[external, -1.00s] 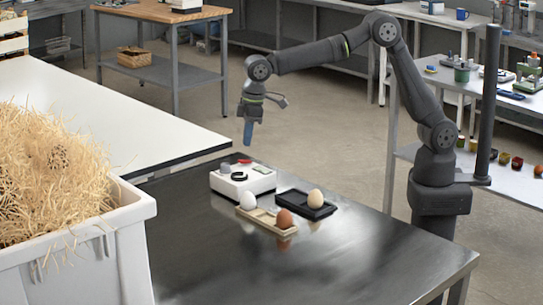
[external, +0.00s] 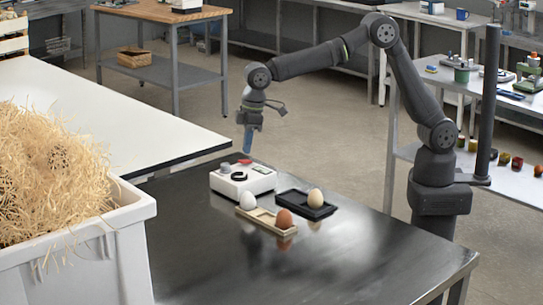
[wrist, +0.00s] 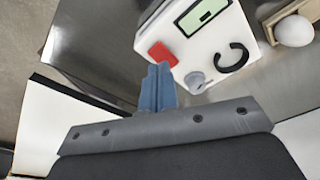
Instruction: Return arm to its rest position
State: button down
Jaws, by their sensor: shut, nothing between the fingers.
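My gripper (external: 248,150) is shut and empty, with blue fingers pointing down. It hangs above the back corner of the dark metal table (external: 370,240), just above and behind the white device. It also shows in the wrist view (wrist: 158,70), with the fingertips close together. My arm reaches leftward from its base at the table's right end, with the elbow raised.
A white device (external: 258,181) with a red part, a black ring and a display stands below my gripper. A beige tray (external: 265,214) carries a white egg (external: 248,200) and a brown egg (external: 284,218). A black tray (external: 290,196) carries a cream egg (external: 315,198). A straw-filled white crate (external: 75,255) stands at left.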

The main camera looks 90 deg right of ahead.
notch_tip(320, 180, up, 5)
notch_tip(320, 180, down, 8)
jog(key=shift+r, duration=0.25)
jog(key=s+a+r+m, duration=0.1)
jog(key=s+r+m, duration=0.2)
jog(key=r+m, duration=0.7)
jog(key=shift+s+a+r+t+h, duration=0.2)
jog(key=shift+r+t+h, duration=0.2)
jog(key=shift+r, duration=2.5)
jog(key=shift+m, duration=0.3)
notch_tip(320, 180, down, 6)
jog(key=w+d+n, duration=0.1)
jog(key=w+n, duration=0.2)
jog(key=n, duration=0.6)
jog(key=shift+g+y, duration=0.4)
